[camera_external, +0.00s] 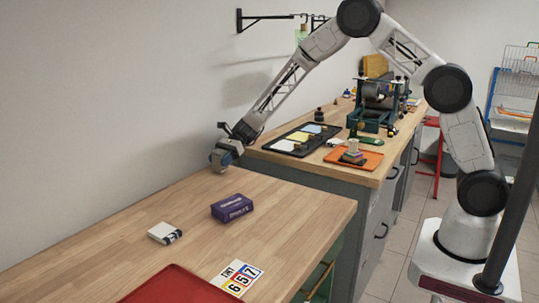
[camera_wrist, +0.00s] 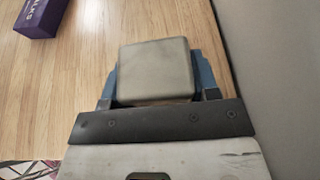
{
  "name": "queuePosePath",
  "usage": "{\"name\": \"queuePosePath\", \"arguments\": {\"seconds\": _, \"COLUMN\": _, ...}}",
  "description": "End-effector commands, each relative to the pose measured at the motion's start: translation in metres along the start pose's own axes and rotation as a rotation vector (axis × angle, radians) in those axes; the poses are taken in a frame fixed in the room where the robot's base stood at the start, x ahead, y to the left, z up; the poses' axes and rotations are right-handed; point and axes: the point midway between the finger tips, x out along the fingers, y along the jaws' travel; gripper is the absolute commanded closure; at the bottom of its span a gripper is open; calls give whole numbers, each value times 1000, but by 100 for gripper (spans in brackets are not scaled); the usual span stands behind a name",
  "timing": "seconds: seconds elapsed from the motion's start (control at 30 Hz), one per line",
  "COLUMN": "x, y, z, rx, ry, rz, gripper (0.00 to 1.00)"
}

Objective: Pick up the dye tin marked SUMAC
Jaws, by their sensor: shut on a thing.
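My gripper (camera_external: 222,160) is low over the far left part of the near wooden table, close to the wall. In the wrist view my gripper (camera_wrist: 158,80) is shut on a grey tin with rounded corners (camera_wrist: 155,66), with blue-grey fingers on both sides of it. The tin's plain top faces the camera. No marking shows, so I cannot read SUMAC on it. I cannot tell whether the tin touches the tabletop. Another small pale tin (camera_external: 161,231) with a dark and white label lies nearer the front of the table.
A purple box (camera_external: 232,207) is on the table, also in the wrist view (camera_wrist: 42,17). A red tray (camera_external: 180,287) and a number card (camera_external: 237,275) lie at the front. A second bench behind holds a black tray (camera_external: 300,141) and an orange tray (camera_external: 368,160).

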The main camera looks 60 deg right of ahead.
Motion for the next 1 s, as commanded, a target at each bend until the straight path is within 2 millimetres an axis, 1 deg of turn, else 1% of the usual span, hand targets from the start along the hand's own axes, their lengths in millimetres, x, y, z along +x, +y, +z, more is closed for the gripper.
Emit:
{"name": "queuePosePath", "arguments": {"seconds": 0.17, "x": -7, "y": 0, "z": 17, "rx": -3, "ry": 0, "rz": -1, "gripper": 73}}
{"name": "queuePosePath", "arguments": {"seconds": 0.27, "x": -12, "y": 0, "z": 30, "rx": -3, "ry": 0, "rz": -1, "gripper": 73}}
{"name": "queuePosePath", "arguments": {"seconds": 0.3, "x": -13, "y": 6, "z": 27, "rx": 0, "ry": 0, "rz": 0, "gripper": 73}}
{"name": "queuePosePath", "arguments": {"seconds": 0.57, "x": -25, "y": 41, "z": 26, "rx": 0, "ry": 0, "rz": -1, "gripper": 73}}
{"name": "queuePosePath", "arguments": {"seconds": 1.0, "x": -46, "y": 111, "z": 25, "rx": 0, "ry": 0, "rz": -1, "gripper": 73}}
